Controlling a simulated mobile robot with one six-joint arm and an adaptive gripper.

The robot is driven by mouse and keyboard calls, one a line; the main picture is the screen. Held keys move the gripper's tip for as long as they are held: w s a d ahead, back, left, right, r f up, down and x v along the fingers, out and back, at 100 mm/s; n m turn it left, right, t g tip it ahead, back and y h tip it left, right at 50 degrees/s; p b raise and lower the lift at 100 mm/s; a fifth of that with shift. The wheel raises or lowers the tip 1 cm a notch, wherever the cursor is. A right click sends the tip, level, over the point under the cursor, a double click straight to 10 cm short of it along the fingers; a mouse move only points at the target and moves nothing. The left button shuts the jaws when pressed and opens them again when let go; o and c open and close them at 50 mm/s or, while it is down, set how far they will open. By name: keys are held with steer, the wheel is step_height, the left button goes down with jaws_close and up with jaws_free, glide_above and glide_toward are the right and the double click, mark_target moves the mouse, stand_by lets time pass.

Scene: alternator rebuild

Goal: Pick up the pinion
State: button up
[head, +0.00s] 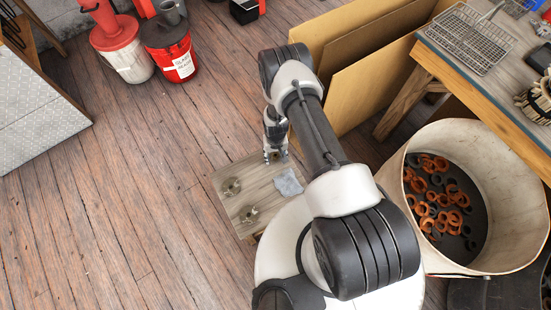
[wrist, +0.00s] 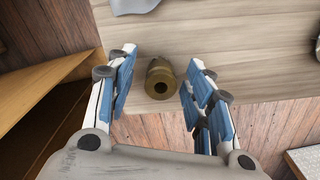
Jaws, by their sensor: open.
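The pinion (wrist: 160,84) is a small brass-coloured cylinder with a dark bore, standing on a pale wooden board (wrist: 215,30) near its edge. In the wrist view my gripper (wrist: 161,58) is open, with a blue-padded finger on either side of the pinion and a gap on both sides. The head view shows my gripper (head: 276,155) pointing down over the far end of the low board (head: 237,172). I cannot clearly make out the pinion there.
Two metal parts (head: 231,186) (head: 249,214) and a grey cloth (head: 288,182) lie on the board. Cardboard sheets (head: 350,95) stand close to the right. A bin of rings (head: 404,190) and a workbench (head: 490,85) are farther right.

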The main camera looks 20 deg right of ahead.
steer(key=shift+c, duration=0.5)
jaws_close()
